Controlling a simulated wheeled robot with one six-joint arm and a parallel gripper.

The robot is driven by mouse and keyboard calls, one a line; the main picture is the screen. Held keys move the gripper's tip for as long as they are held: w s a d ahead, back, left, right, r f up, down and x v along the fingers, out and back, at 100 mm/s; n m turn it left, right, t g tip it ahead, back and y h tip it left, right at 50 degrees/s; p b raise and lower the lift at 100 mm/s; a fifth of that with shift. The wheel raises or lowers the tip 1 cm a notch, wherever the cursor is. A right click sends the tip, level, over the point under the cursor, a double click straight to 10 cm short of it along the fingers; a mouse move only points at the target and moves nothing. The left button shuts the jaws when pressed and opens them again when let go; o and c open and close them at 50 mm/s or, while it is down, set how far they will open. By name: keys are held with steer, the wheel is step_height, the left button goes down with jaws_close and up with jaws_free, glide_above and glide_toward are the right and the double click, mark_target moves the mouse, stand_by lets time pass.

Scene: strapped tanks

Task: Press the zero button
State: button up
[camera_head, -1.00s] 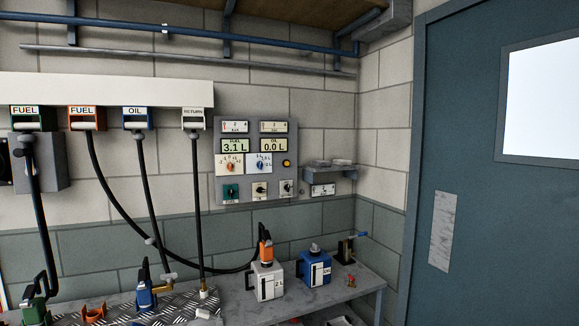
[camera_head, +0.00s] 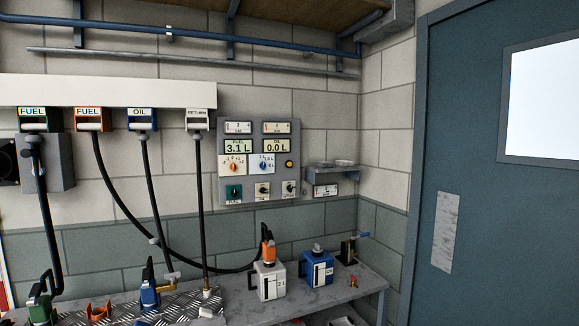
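A grey control panel (camera_head: 253,191) hangs on the block wall near the middle of the view. A small round yellow button (camera_head: 289,164) sits at its right side, beside the oil dial; no lettering on it can be read. The fuel display (camera_head: 239,146) reads 3.1 L and the oil display (camera_head: 277,146) reads 0.0 L. Below them are a fuel dial (camera_head: 233,164) with an orange knob and an oil dial (camera_head: 262,164) with a blue knob. A green switch (camera_head: 234,192) and two black knobs line the bottom. My gripper is not in view.
A bench (camera_head: 372,283) below the panel holds a white jug (camera_head: 269,284) with an orange nozzle, a blue can (camera_head: 317,269) and nozzles at left. Black hoses (camera_head: 202,220) hang left of the panel. A small shelf (camera_head: 330,175) juts out right of it; a door (camera_head: 480,210) stands further right.

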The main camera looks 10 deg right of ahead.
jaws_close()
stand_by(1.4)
